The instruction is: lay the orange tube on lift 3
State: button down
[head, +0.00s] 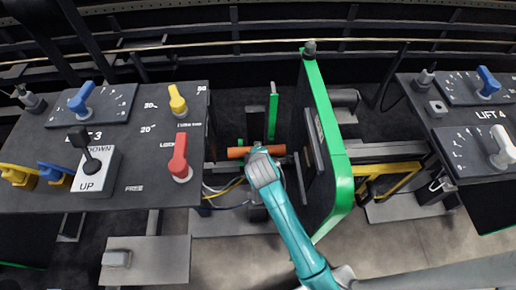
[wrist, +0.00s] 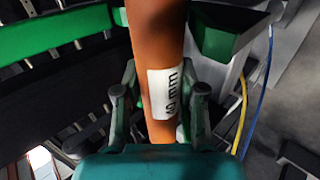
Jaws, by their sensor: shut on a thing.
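The orange tube (head: 237,153) lies roughly level across the gap right of the LIFT 3 panel (head: 60,150). My gripper (head: 257,153) is shut around its middle. In the wrist view the tube (wrist: 155,40) runs between the two fingers (wrist: 160,100), with a white label ending in "mm" on it. A green-edged upright plate (head: 272,116) stands just behind the tube in the head view. Green blocks flank the tube in the wrist view, one at upper right (wrist: 222,30). I cannot tell whether the tube touches a support.
A tall green-edged plate (head: 342,170) stands close right of my gripper. The left panel carries a red lever (head: 180,155), a yellow lever (head: 177,100) and an UP/DOWN switch (head: 92,170). The LIFT 4 panel (head: 470,140) is at right. Blue and yellow cables (head: 225,190) hang below the tube.

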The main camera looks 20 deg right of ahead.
jog(key=shift+f, duration=0.2)
jog(key=c, duration=0.6)
grip_release()
jog(key=v, duration=1.2)
